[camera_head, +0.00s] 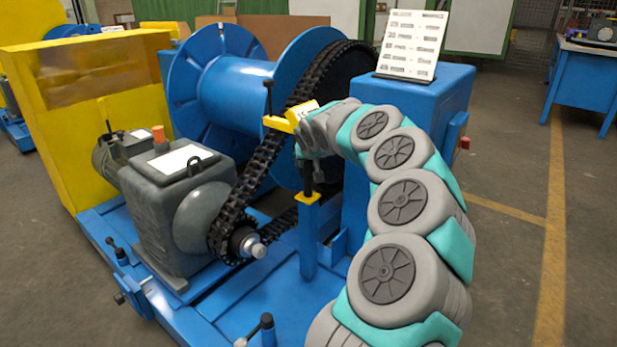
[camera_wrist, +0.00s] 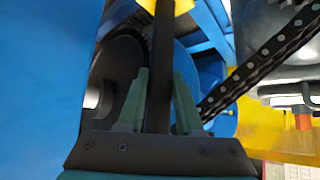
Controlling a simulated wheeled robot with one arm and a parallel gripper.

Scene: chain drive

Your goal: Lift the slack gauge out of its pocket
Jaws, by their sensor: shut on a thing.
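The slack gauge has a dark upright rod, seen in the wrist view (camera_wrist: 163,60), and a yellow arm (camera_head: 277,124) with a pale marked plate near its top in the head view. My gripper (camera_wrist: 160,85) is shut on the rod, one finger on each side. In the head view my gripper (camera_head: 307,148) is just below the yellow arm and partly hidden by my wrist. Under it the rod runs down to the yellow collar (camera_head: 308,198) of a blue post (camera_head: 309,240), which looks like the pocket. How deep the rod sits there is hidden.
A black chain (camera_head: 262,155) runs close on the left, from a small sprocket up to the large wheel by the blue drum (camera_head: 235,90). A grey gearbox (camera_head: 180,205) stands left. A blue cabinet (camera_head: 415,110) with a sign stands right of the post.

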